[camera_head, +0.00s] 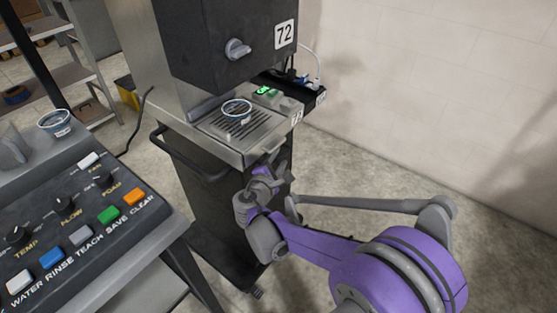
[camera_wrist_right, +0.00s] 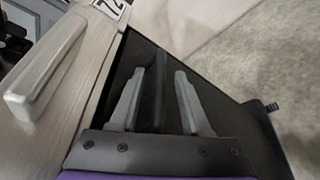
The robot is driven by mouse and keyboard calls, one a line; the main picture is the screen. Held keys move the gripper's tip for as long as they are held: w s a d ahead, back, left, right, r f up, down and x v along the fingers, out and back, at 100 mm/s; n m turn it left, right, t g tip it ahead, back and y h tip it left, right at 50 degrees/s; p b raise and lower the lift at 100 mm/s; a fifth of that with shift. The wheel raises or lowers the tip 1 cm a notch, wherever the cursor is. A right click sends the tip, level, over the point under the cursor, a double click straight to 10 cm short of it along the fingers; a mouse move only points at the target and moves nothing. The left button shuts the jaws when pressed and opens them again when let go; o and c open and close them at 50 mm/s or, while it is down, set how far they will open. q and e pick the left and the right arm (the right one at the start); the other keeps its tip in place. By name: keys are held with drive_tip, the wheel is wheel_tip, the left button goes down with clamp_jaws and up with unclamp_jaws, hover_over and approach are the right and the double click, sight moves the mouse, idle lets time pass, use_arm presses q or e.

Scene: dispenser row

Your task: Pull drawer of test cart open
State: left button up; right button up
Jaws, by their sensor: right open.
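The test cart (camera_head: 205,180) is a dark cart under a metal-topped machine marked 72. My right gripper (camera_head: 272,172) is at the cart's front right corner, just below the metal top's edge. In the right wrist view the right gripper (camera_wrist_right: 158,100) is open, its two grey fingers apart over a black surface. A dark upright strip shows between the fingers; I cannot tell whether they touch it. A pale grey bar handle (camera_wrist_right: 45,70) on a light metal face lies left of the fingers. The drawer cannot be clearly made out in the head view. My left gripper is out of view.
A control panel (camera_head: 85,215) with coloured buttons stands at left, with a cup (camera_head: 54,123) behind it. Another cup (camera_head: 237,109) is on the machine's grate. A black rail (camera_head: 180,165) runs along the cart's side. Open floor and a pale wall lie right.

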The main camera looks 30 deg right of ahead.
drive_tip(key=shift+w+d, duration=0.1)
clamp_jaws()
idle(1.4)
